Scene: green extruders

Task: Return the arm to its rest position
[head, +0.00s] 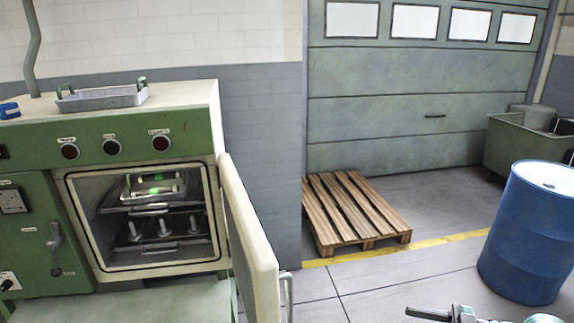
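My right gripper (445,313) shows only in part at the bottom edge of the head view, right of centre. Its dark fingers point left over bare floor, and it is well apart from the oven and the blue barrel. The frame edge cuts it off, so I cannot tell whether it is open or shut. I see nothing held in the visible part. My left gripper is not in view.
A green oven (190,130) stands at left, its door (248,245) swung open toward me. Inside is a metal tray (153,190) with green-marked pieces; another tray (102,97) lies on top. A wooden pallet (355,210) and blue barrel (530,235) stand on the floor.

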